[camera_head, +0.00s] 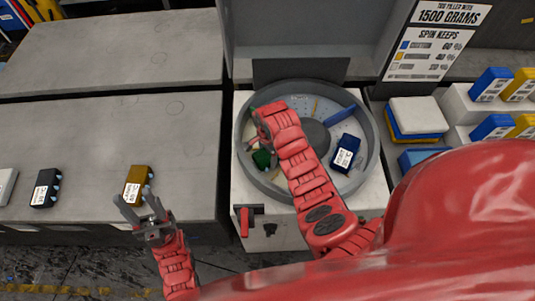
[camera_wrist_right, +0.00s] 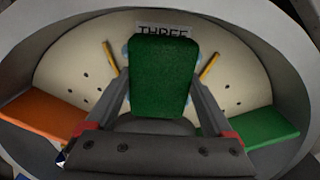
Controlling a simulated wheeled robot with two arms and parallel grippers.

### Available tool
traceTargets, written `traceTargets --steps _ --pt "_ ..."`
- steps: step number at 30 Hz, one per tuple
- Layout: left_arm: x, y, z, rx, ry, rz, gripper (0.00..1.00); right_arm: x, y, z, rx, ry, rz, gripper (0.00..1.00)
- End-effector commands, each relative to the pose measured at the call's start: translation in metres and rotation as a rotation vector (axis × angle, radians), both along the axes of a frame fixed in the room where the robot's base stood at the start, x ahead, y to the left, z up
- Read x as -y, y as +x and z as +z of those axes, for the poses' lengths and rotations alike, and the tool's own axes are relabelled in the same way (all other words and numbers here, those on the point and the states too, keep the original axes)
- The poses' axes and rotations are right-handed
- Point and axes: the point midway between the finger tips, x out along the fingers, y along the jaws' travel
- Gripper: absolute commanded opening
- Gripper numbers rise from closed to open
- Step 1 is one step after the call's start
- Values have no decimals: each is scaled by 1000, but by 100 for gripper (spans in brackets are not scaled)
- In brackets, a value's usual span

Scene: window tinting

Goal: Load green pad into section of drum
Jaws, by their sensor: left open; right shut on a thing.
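The round grey drum (camera_head: 372,130) stands open in the middle of the head view, with coloured dividers inside. My right gripper (camera_head: 258,143) reaches into its left part and is shut on the green pad (camera_head: 262,159). In the right wrist view the green pad (camera_wrist_right: 160,75) stands between both fingers of the right gripper (camera_wrist_right: 162,90), in front of a section label (camera_wrist_right: 164,30) reading THREE. Whether the pad touches the drum floor I cannot tell. My left gripper (camera_head: 150,206) is open and empty at the left bench's front edge.
A dark blue block (camera_head: 346,154) with a label sits in the drum's right part. An orange divider (camera_wrist_right: 45,112) and a green divider (camera_wrist_right: 262,127) flank the pad. A yellow-brown block (camera_head: 138,181) and a black block (camera_head: 46,188) lie on the left bench (camera_head: 100,135).

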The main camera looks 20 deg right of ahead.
Motion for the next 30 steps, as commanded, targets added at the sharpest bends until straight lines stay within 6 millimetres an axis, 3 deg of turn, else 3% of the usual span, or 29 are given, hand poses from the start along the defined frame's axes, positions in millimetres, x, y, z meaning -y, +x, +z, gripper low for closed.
traceTargets --steps 22,23,25,30 --pt "0 0 -8 0 0 0 50 0 0 -15 0 0 -1 26" --pt "0 0 -8 0 0 0 50 0 0 -14 0 0 -1 90" --pt "0 0 -7 0 0 0 50 0 0 -14 0 0 -1 100" --pt "0 0 -7 0 0 0 50 0 0 -14 0 0 0 100"
